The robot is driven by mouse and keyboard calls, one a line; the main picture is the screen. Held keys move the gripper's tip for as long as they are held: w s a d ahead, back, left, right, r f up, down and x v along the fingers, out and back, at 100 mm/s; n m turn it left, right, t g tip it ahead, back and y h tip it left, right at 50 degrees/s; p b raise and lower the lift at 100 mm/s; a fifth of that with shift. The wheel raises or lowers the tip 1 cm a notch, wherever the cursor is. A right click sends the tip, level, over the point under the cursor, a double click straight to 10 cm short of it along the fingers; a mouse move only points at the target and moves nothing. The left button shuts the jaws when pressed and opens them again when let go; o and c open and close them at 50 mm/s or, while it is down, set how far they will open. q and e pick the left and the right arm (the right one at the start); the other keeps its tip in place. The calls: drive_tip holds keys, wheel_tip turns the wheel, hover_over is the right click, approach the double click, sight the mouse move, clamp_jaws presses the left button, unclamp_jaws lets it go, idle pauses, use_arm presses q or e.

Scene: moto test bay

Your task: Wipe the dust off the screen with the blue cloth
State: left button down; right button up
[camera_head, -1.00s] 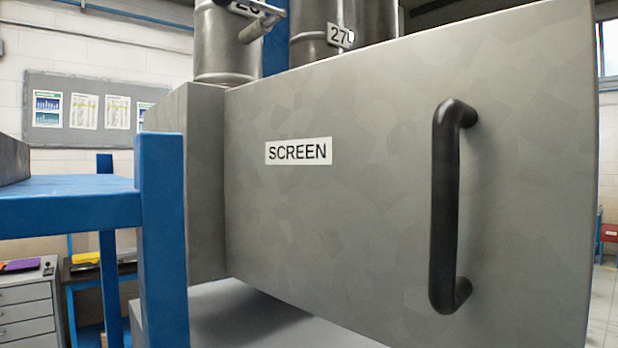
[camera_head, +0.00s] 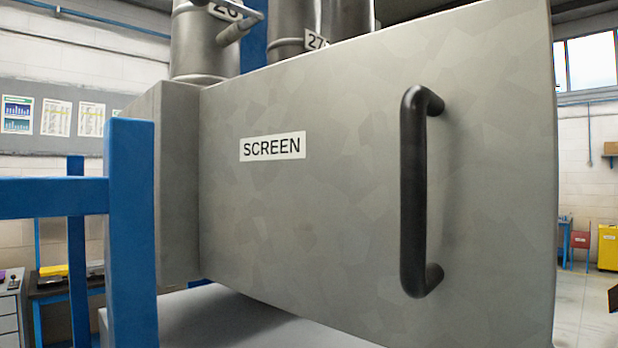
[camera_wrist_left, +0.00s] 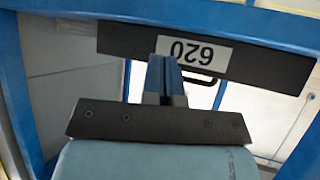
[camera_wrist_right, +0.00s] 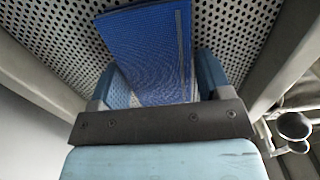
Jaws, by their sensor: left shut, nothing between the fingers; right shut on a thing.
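A large grey metal box front labelled SCREEN (camera_head: 330,210), with a black upright handle (camera_head: 414,190), fills the head view. Its surface has a faint mottled pattern; I cannot tell whether this is dust. The right wrist view shows the blue cloth (camera_wrist_right: 150,50) between the fingers of my right gripper (camera_wrist_right: 155,85), which is shut on it. A perforated metal surface lies behind the cloth; I cannot tell whether they touch. My left gripper (camera_wrist_left: 165,75) is shut and empty, in front of a dark plate marked 620. Neither gripper shows in the head view.
A blue frame (camera_head: 132,230) stands close at the left of the box. Metal cylinders (camera_head: 203,45) rise behind it. The dark plate (camera_wrist_left: 125,40) and blue bars are close to my left gripper. Grey rails flank my right gripper. Open floor (camera_head: 590,300) shows at the far right.

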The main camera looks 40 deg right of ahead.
drive_tip(key=shift+d+f+b, duration=1.35)
drive_tip(key=shift+d+b, duration=0.15)
drive_tip(key=shift+d, duration=0.85)
drive_tip(key=shift+a+p, duration=0.7)
drive_tip(key=shift+a, duration=6.35)
use_arm(q)
drive_tip(key=shift+f+b, duration=1.65)
drive_tip(key=shift+b, duration=0.05)
use_arm(e)
drive_tip(key=d, duration=1.4)
drive_tip(key=shift+w+r, duration=0.15)
drive_tip(key=shift+w, duration=0.1)
